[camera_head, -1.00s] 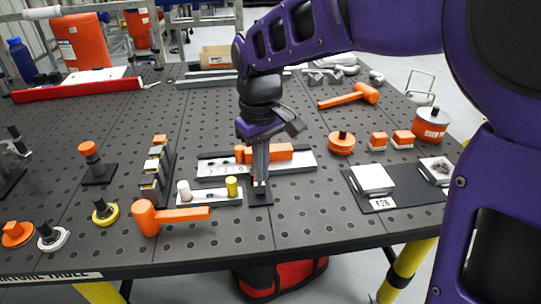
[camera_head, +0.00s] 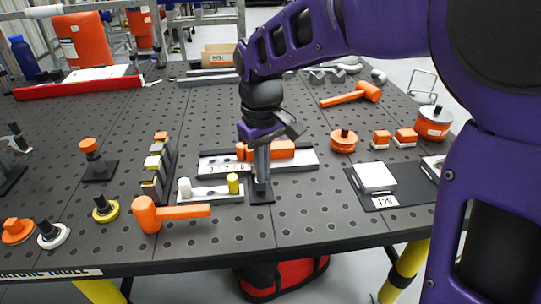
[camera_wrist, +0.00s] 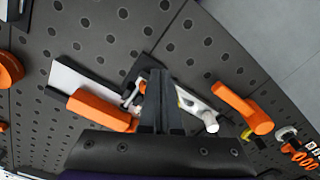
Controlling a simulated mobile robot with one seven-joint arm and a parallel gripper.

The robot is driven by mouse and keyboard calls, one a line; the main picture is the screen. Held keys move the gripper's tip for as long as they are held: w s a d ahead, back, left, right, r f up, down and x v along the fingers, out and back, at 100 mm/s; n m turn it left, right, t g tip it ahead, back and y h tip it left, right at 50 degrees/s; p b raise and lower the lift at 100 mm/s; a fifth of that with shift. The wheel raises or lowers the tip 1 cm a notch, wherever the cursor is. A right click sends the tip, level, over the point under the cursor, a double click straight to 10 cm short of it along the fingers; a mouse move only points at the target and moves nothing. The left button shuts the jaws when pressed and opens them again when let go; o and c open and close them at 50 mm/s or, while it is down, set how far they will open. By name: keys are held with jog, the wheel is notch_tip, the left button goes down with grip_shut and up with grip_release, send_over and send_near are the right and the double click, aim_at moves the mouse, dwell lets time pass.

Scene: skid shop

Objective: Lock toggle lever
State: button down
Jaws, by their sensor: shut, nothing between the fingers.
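My gripper (camera_head: 262,180) points straight down at a small black base plate (camera_head: 262,197) near the front middle of the table. Its fingers are together with nothing held. In the wrist view the fingertips (camera_wrist: 157,78) are in front of the plate (camera_wrist: 143,66), and a small silver metal part (camera_wrist: 131,94) shows beside them. The fingers hide most of what stands on this plate, so I cannot tell the lever's position or whether they touch it. Another metal clamp-like fixture (camera_head: 17,143) with a black tip is partly cut off at the left edge.
Close to the fingers are a white strip with white and yellow pegs (camera_head: 211,194), an orange block (camera_head: 271,151) on a rail, and an orange hammer (camera_head: 172,213). A white block (camera_head: 374,177) on a black plate is to the right.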

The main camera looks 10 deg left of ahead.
jog(key=shift+w+a+p, duration=0.2)
jog(key=shift+w+p, duration=0.1)
jog(key=shift+w, duration=0.35)
jog(key=shift+w+a+p, duration=0.15)
jog(key=shift+w+p, duration=0.15)
jog(key=shift+w, duration=0.3)
jog(key=shift+w+a+p, duration=0.25)
jog(key=shift+w+p, duration=0.3)
jog(key=shift+w, duration=0.25)
jog(key=shift+w+a+p, duration=0.2)
jog(key=shift+w+p, duration=0.3)
jog(key=shift+w, duration=0.3)
jog(key=shift+w+a, duration=0.1)
jog(key=shift+w, duration=0.3)
jog(key=shift+s, duration=0.1)
jog(key=shift+s, duration=0.5)
